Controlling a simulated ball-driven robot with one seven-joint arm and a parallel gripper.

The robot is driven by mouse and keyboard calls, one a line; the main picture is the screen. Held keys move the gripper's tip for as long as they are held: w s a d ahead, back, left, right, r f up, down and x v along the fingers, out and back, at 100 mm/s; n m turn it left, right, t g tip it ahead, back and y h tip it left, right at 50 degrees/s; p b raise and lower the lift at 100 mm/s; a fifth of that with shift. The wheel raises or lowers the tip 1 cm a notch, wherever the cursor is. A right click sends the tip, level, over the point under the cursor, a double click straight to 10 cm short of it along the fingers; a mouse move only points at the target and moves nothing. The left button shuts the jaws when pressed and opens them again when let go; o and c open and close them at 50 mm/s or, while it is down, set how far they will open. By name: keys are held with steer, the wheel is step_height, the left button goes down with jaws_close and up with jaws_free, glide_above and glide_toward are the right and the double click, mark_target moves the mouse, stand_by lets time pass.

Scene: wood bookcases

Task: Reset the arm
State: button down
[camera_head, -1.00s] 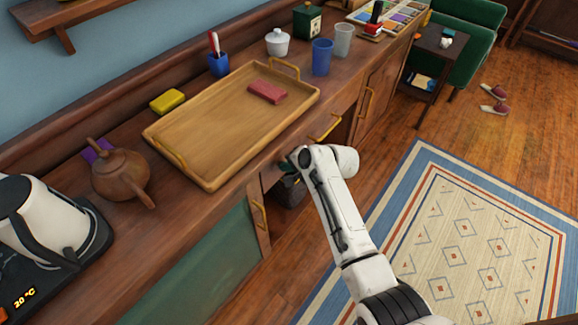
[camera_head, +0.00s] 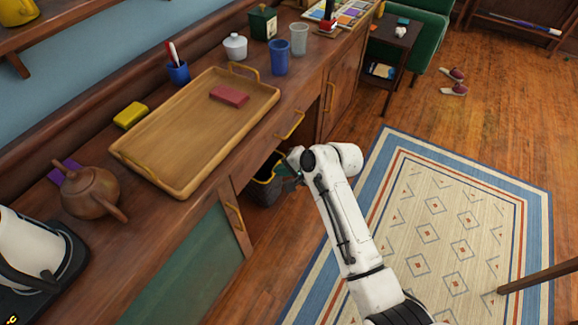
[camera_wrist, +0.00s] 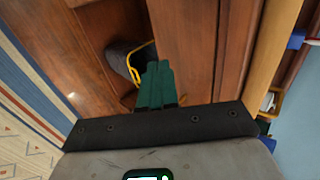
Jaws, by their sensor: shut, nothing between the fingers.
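My arm (camera_head: 345,225) reaches up from the bottom of the head view toward the front of the wooden counter. Its wrist end is bent beside the cabinet front, below the counter edge. In the wrist view my gripper (camera_wrist: 157,84) shows two green fingers pressed together, empty. A yellow handle and a dark rounded thing show close beyond the fingertips. In the head view the fingers are mostly hidden behind the wrist.
The counter holds a wooden tray (camera_head: 150,149) with a red block (camera_head: 229,95), a teapot (camera_head: 88,191), a yellow sponge (camera_head: 131,115) and a blue cup (camera_head: 279,57). A dark bin (camera_head: 264,190) stands under the counter.

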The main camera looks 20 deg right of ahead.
steer(key=shift+v, duration=1.3)
steer(key=s+d+n+g+h, duration=0.2)
steer(key=s+d+n, duration=0.1)
steer(key=s, duration=0.9)
steer(key=s+d+f+n+g+h, duration=0.1)
steer(key=s+d+n+g+h, duration=0.1)
steer(key=s, duration=1)
steer(key=s+d+f+n+g+h, duration=0.1)
steer(key=s+d+n, duration=0.3)
steer(key=s, duration=0.9)
steer(key=shift+d+n+g+h, duration=0.25)
steer(key=shift+n+g+h, duration=0.25)
steer(key=shift+g, duration=0.2)
